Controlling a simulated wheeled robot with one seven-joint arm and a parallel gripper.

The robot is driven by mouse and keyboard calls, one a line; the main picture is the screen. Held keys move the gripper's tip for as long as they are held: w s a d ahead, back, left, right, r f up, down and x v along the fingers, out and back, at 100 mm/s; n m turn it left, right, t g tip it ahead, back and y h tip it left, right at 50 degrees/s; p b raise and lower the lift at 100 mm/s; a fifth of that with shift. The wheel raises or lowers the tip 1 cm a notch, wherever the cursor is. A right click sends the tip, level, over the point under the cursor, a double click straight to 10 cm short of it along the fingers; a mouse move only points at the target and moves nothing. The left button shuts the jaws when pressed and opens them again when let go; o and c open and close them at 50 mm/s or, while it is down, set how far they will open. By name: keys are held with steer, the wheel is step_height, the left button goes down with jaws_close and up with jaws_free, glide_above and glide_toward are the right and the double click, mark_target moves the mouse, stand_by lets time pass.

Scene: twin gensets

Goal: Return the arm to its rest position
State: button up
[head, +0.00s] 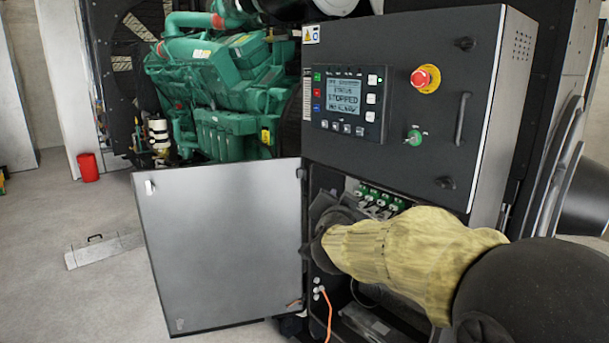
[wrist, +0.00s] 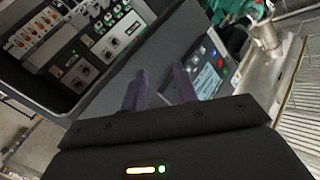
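My arm (head: 400,255), in a yellow sleeve, reaches in from the right toward the open lower compartment of the dark control cabinet (head: 395,40). Its dark wrist end is in front of the compartment opening, and the fingers cannot be made out in the head view. In the wrist view my gripper (wrist: 160,88) shows two dark purple fingers standing apart, with nothing seen between them. The display panel (wrist: 207,72) lies beyond the fingers. The compartment with breakers and switches (wrist: 85,40) is at upper left.
The grey lower door (head: 220,245) stands open to the left of my arm. An orange cable (head: 328,312) hangs below my wrist. The green engine (head: 220,90) stands behind the door. A red bin (head: 88,167) and a flat grey case (head: 103,248) are at left, with bare floor around.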

steer(key=s+d+f+n+g+y, duration=0.1)
steer(key=s+f+n+g+y, duration=0.25)
steer(key=f, duration=0.55)
steer(key=s+d+f+n+g, duration=0.15)
steer(key=s+f+g, duration=0.25)
steer(key=s+f, duration=0.4)
steer(key=s+d+f+n+g, duration=0.1)
steer(key=s+d+f+g, duration=0.1)
steer(key=s+f, duration=0.3)
steer(key=s+d+f+n+g+h, duration=0.1)
steer(key=s+f+g, duration=0.3)
steer(key=s, duration=0.6)
step_height(320, 180, down, 2)
steer(key=shift+s+d+f+n, duration=0.1)
steer(key=shift+s+d+n, duration=0.2)
steer(key=shift+d, duration=0.6)
steer(key=shift+g, duration=0.25)
steer(key=shift+c, duration=0.4)
